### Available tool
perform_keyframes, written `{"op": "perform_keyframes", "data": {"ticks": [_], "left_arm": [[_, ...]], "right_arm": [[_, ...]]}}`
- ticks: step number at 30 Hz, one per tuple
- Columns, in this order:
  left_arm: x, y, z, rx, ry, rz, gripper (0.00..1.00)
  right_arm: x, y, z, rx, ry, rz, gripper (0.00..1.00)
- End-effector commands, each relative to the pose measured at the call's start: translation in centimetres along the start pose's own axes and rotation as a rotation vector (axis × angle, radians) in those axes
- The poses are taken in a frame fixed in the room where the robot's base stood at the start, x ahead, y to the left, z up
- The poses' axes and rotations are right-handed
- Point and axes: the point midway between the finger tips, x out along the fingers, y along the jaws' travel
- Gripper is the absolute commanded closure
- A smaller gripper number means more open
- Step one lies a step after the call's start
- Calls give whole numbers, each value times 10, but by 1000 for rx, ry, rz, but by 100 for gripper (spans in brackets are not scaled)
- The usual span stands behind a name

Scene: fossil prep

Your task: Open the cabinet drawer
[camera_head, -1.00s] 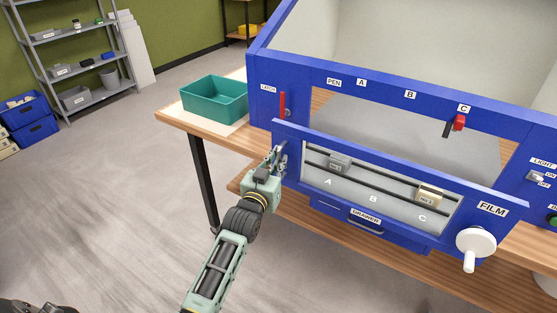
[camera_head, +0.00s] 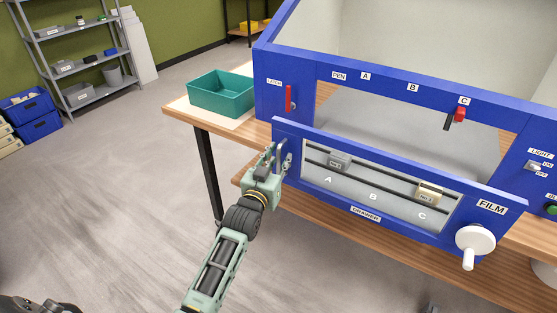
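A blue cabinet (camera_head: 410,92) stands on a wooden bench. Its blue front (camera_head: 487,208), marked FILM, stands out in front of the body and carries a white round knob (camera_head: 475,240). A small DRAWER label (camera_head: 366,213) is at its lower edge. Behind the front, two dark rails hold a grey block (camera_head: 340,160) and a cream block (camera_head: 428,192) above letters A, B and C. My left gripper (camera_head: 277,158) is at the left end of this front, beside a grey bracket-like part. Its grip is too small to make out. My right gripper is not identifiable.
A teal bin (camera_head: 221,93) sits on the bench left of the cabinet. A red latch lever (camera_head: 289,98) and a red pen lever (camera_head: 459,116) are on the cabinet body. Grey shelves (camera_head: 85,55) and blue crates (camera_head: 38,120) are far left. The floor between is clear.

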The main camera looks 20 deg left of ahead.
Motion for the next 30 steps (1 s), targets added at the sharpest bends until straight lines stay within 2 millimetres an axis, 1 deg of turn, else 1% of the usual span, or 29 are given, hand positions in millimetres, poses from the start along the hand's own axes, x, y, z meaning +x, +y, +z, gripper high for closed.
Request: {"op": "perform_keyframes", "data": {"ticks": [7,11,14,21,24,27,30], "left_arm": [[-1,0,0,0,-1,0,70],[-10,0,2,0,-3,0,70],[-25,0,1,0,-2,0,70],[-75,0,2,0,-3,0,70],[-92,0,1,0,-2,0,70],[-106,0,1,0,-2,0,70],[-114,0,1,0,-1,0,70]], "right_arm": [[0,0,8,0,-12,-1,100],[0,0,7,0,-11,-1,100],[0,-1,6,0,-10,-1,100],[0,-1,6,0,-8,-1,100],[0,-1,5,0,-8,-1,100],[0,-1,5,0,-8,-1,100],[0,-1,5,0,-8,-1,100]]}}
